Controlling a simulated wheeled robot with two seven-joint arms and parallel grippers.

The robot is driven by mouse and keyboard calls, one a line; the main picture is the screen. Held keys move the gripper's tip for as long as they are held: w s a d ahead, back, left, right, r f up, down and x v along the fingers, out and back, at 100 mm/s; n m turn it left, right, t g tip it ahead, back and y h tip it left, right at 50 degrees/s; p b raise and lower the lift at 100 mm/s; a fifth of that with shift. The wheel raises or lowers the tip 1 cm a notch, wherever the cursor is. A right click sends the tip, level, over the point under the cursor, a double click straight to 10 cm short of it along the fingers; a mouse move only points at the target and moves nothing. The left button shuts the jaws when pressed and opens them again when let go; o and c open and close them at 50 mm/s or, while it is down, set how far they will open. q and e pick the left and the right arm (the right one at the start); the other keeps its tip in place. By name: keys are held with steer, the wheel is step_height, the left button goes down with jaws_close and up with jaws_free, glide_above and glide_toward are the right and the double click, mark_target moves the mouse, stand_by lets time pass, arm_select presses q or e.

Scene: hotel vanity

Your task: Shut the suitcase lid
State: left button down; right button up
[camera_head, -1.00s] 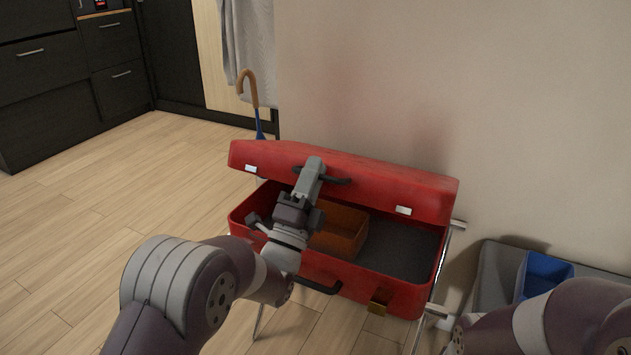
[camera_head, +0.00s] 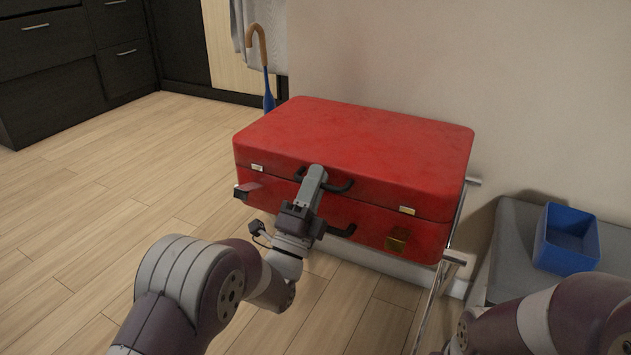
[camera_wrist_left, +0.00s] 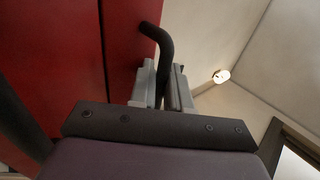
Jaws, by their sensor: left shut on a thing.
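The red suitcase has its lid (camera_head: 365,138) down over its base (camera_head: 370,222), with a thin dark seam between them; whether it is fully flush I cannot tell. My left gripper (camera_head: 316,173) is shut on the black lid handle (camera_head: 342,187) at the suitcase front. In the left wrist view, the fingers (camera_wrist_left: 162,88) close around the handle (camera_wrist_left: 157,40) beside the red shell (camera_wrist_left: 50,50). A second black handle (camera_head: 342,231) is on the base. The inside of the suitcase is hidden. My right arm shows at the lower right, its gripper out of view.
The suitcase sits on a metal rack (camera_head: 462,215) against the wall. A blue bin (camera_head: 568,240) stands on a grey surface (camera_head: 510,250) to the right. An umbrella (camera_head: 258,45) leans behind left. The wooden floor (camera_head: 110,215) at left is clear.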

arm_select(q)
steer(key=shift+f+y, duration=0.3)
steer(key=shift+f, duration=0.35)
steer(key=c, duration=1.3)
jaws_free()
steer(key=shift+s+r, duration=0.1)
steer(key=p+v, duration=0.1)
steer(key=v, duration=1.1)
steer(key=shift+s+a, duration=0.2)
steer(key=shift+s, duration=0.05)
